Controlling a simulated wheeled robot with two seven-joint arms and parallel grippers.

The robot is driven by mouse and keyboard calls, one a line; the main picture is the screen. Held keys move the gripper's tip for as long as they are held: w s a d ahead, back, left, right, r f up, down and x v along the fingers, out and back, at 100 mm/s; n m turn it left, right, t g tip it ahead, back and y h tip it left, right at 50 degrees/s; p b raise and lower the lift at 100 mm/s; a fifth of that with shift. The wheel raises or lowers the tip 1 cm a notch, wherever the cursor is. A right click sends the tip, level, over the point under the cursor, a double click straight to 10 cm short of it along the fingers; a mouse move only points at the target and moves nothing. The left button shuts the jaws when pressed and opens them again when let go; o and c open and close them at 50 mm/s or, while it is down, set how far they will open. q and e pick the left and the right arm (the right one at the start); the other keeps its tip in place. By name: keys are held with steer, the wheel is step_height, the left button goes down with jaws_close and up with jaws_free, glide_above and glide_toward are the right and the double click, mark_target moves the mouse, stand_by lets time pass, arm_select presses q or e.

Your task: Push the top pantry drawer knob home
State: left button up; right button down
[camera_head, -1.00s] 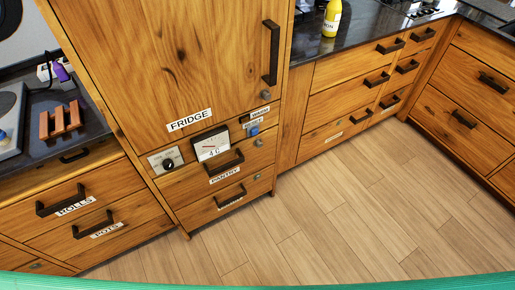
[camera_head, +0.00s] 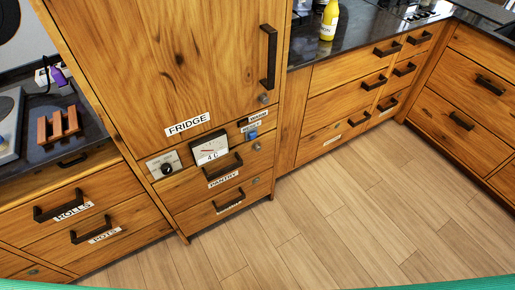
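The top pantry drawer (camera_head: 190,192) is the wooden front below the fridge door, with a dark bar handle (camera_head: 225,169) and a PANTRY label (camera_head: 223,177). Its small round grey knob (camera_head: 257,146) sits at the right end of the front. I cannot tell how far the knob stands out. A second drawer (camera_head: 195,218) lies below, with its own handle and grey knob (camera_head: 256,181). Both drawers look closed. Neither of my grippers is in view.
The fridge door (camera_head: 160,60) is shut above, with another grey knob (camera_head: 264,98). A dial (camera_head: 166,168), a gauge (camera_head: 210,149) and a blue switch (camera_head: 252,134) sit above the drawer. The wooden floor (camera_head: 330,220) in front is clear.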

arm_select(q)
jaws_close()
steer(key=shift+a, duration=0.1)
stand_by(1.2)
